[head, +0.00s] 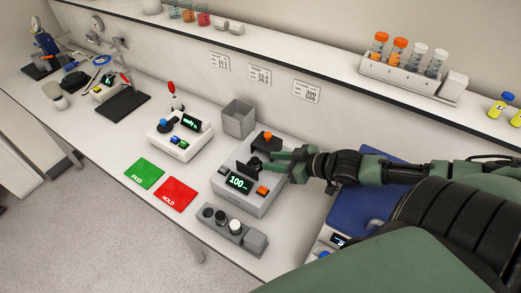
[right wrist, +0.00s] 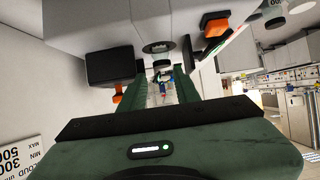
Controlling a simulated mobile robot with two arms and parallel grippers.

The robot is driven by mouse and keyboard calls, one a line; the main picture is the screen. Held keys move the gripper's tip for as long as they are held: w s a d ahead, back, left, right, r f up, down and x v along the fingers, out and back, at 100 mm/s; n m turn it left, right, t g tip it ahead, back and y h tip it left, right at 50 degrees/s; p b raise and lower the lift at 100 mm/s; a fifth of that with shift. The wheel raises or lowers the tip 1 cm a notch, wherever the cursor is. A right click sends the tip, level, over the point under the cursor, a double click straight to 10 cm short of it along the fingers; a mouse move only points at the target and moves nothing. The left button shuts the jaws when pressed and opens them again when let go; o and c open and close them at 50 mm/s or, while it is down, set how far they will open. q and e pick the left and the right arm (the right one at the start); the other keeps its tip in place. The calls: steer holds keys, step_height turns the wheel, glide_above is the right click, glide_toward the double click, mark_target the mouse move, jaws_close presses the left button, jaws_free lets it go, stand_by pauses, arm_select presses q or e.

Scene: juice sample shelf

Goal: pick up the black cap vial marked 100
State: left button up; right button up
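A grey device (head: 262,201) stands on the bench, its green display reading 100. A small black round piece (head: 254,162), perhaps the vial's black cap, sits in its upper part beside a dark upright plate. My right gripper (head: 271,161) reaches in from the right at this piece, its fingers apart. In the right wrist view the fingers (right wrist: 160,77) point at the device, with a dark round piece (right wrist: 158,47) just beyond their tips. I see no vial clearly held and cannot read a mark on one. My left gripper is not in view.
A small grey rack (head: 254,241) with black and white caps stands in front. A green PASS mat (head: 145,174) and red HOLD mat (head: 175,194) lie left. A grey open bin (head: 238,119) stands behind. A shelf holds orange- and white-capped vials (head: 400,50).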

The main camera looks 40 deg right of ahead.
mark_target(256, 161)
steer(key=shift+w, duration=0.1)
steer(key=shift+w+a+f, duration=0.1)
steer(key=shift+w, duration=0.1)
steer(key=shift+w+a+f, duration=0.2)
steer(key=shift+w+a, duration=0.25)
steer(key=shift+a, duration=0.1)
steer(key=shift+w+a+f, duration=0.1)
steer(key=shift+w+f, duration=0.15)
steer(key=shift+w, duration=0.05)
steer(key=shift+w+f+b, duration=0.15)
steer(key=shift+f+b, duration=0.05)
steer(key=shift+b, duration=0.35)
steer(key=b+x, duration=0.4)
steer(key=b, duration=0.2)
steer(key=shift+f, duration=0.2)
steer(key=shift+w+f+b, duration=0.1)
steer(key=shift+w+b, duration=0.15)
steer(key=shift+b, duration=0.2)
